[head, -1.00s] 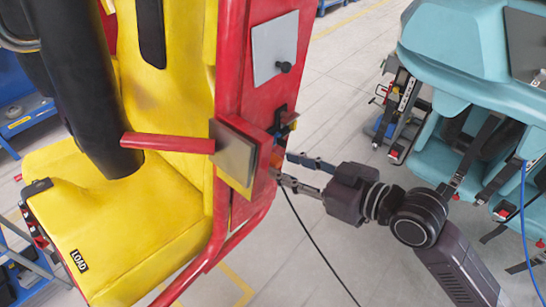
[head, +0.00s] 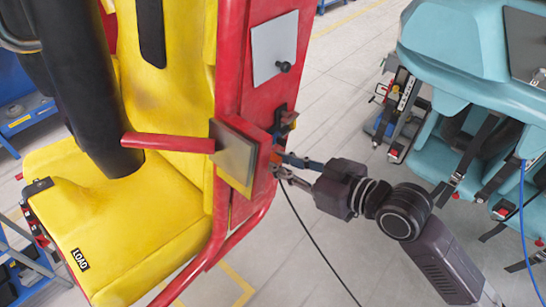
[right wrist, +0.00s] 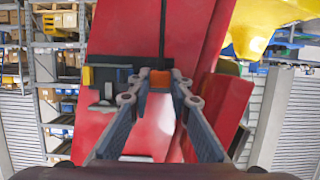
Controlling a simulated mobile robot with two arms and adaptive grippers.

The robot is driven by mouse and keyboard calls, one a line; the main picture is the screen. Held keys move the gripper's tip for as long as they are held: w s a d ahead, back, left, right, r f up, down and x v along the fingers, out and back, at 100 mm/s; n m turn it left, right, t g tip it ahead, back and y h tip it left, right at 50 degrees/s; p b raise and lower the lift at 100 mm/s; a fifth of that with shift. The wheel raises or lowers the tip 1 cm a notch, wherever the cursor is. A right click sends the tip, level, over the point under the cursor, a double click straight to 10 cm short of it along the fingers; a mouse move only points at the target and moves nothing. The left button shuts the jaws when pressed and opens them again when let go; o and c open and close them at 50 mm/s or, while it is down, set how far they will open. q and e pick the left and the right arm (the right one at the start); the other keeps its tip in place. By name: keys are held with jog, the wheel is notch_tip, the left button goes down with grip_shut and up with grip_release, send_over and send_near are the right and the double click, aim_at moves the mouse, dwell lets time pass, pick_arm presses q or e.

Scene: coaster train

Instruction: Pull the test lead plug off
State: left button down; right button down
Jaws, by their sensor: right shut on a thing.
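The test lead plug (head: 276,158) is a small orange block on the side of the red seat frame, with a thin black cable (head: 315,240) hanging below it. My right gripper (head: 281,166) reaches it from the right and is shut on it. In the right wrist view the orange plug (right wrist: 160,79) shows between the two fingertips (right wrist: 157,86), against the red panel. The fingertips partly hide the plug, and I cannot see how deep it sits in its socket. My left gripper is not in view.
A yellow seat (head: 130,225) with a black restraint fills the left. A grey plate (head: 234,152) stands out just left of the plug, and a dark fitting (head: 281,122) sits just above it. A teal car (head: 465,65) is at the right. Open floor lies between.

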jog(key=shift+d, duration=0.1)
dwell(0.5)
jog(key=shift+s+d, duration=0.8)
jog(key=shift+d, duration=0.25)
jog(key=shift+s+d, duration=0.75)
jog(key=shift+d, duration=0.25)
